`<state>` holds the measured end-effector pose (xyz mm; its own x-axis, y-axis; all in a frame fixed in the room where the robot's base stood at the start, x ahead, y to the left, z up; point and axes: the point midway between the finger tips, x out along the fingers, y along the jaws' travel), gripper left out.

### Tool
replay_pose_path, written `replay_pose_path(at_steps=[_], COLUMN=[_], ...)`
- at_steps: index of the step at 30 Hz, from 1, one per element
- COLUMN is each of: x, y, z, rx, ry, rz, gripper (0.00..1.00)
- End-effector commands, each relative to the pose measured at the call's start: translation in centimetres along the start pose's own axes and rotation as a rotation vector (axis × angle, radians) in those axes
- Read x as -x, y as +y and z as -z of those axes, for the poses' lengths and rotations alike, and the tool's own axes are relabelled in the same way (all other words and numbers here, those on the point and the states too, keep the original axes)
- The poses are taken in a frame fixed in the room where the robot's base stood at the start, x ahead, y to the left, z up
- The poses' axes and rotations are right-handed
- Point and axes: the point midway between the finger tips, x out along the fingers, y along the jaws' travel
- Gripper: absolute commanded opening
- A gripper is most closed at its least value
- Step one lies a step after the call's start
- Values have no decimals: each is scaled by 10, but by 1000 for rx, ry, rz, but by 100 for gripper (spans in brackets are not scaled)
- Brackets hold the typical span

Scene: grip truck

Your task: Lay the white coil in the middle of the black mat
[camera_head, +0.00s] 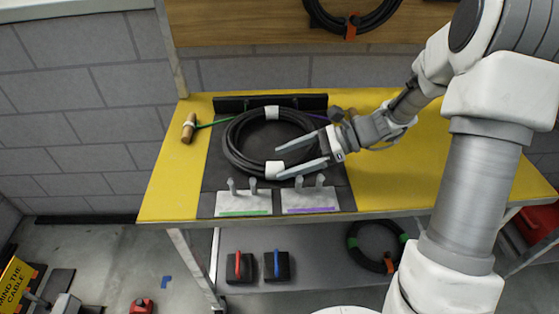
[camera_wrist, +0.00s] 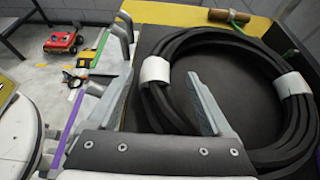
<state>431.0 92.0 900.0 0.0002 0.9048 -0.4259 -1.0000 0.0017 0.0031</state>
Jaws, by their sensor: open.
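The coil (camera_head: 233,151) is black cable with white bands, lying in a ring on the black mat (camera_head: 344,193), around its middle and toward the back. One white band (camera_head: 272,112) is on its far side and another (camera_head: 275,169) on its near side. In the wrist view the coil (camera_wrist: 295,125) fills the right, with the near band (camera_wrist: 155,70) between the fingers. My gripper (camera_head: 279,162) is open, reaching in from the right, with one finger inside the ring and one on its outer side. I cannot tell whether the fingers touch the cable.
Two white plates with upright grey pegs, one green-edged (camera_head: 244,204) and one purple-edged (camera_head: 309,201), stand at the mat's front. A black bar (camera_head: 235,104) lines its back. A wooden handle (camera_head: 188,128) lies left on the yellow table (camera_head: 170,185). Another coil (camera_head: 357,250) lies on the shelf.

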Motion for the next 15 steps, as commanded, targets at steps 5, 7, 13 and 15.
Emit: replay_pose_path(at_steps=[5, 7, 13, 15], x=[46, 64, 110, 123], y=[-1, -1, -1, -1], z=[-3, -3, -2, -2], rx=[1, 2, 2, 1], ry=[1, 1, 0, 0], rz=[6, 6, 5, 4], gripper=[84, 84, 84, 84])
